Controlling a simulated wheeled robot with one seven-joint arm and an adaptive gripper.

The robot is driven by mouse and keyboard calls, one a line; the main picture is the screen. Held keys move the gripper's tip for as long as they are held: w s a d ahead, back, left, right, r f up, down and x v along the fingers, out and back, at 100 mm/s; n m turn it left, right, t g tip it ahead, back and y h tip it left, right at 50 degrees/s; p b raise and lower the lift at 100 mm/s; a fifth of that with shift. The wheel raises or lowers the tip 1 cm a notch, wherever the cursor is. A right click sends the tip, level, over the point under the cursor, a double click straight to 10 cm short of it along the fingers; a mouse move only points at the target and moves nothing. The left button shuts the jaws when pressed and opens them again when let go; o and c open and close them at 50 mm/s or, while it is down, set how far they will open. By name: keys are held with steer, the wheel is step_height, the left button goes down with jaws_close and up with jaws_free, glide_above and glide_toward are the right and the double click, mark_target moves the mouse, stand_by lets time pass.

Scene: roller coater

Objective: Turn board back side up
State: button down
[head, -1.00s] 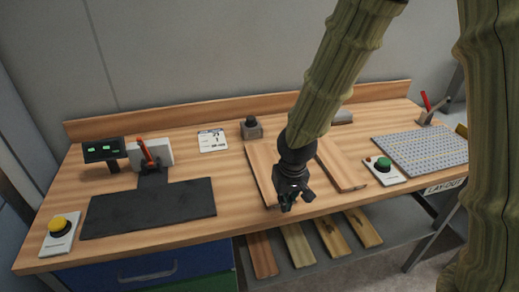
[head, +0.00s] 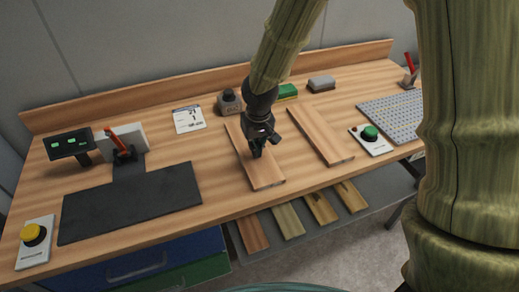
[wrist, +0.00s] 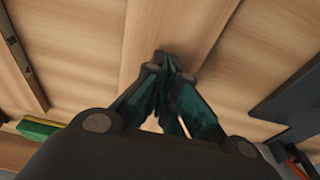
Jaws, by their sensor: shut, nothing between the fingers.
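Two long wooden boards lie flat and roughly parallel on the bench. The left board (head: 265,177) is under my gripper, and the right board (head: 322,136) lies apart from it with clear bench between. My gripper (head: 256,153) points down over the middle of the left board and hides part of it. In the wrist view, the fingers (wrist: 170,62) are drawn together and empty in front of a board (wrist: 178,22). I cannot tell whether the fingertips touch the wood. I cannot tell which face of either board is up.
A black mat (head: 130,205) and a red-handled device (head: 122,142) are on the left. A yellow button (head: 33,235) is at front left, a green button (head: 369,133) right of the boards. A grey perforated plate (head: 395,117) is farther right. Several boards (head: 288,221) lie on the shelf below.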

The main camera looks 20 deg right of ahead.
steer(key=w+p, duration=0.2)
steer(key=w, duration=0.4)
steer(key=shift+w+a+r, duration=0.1)
steer(key=shift+w, duration=0.1)
steer(key=shift+w+p, duration=0.25)
steer(key=shift+p, duration=0.05)
steer(key=shift+f, duration=0.7)
steer(key=shift+s+f, duration=0.1)
steer(key=shift+s, duration=0.1)
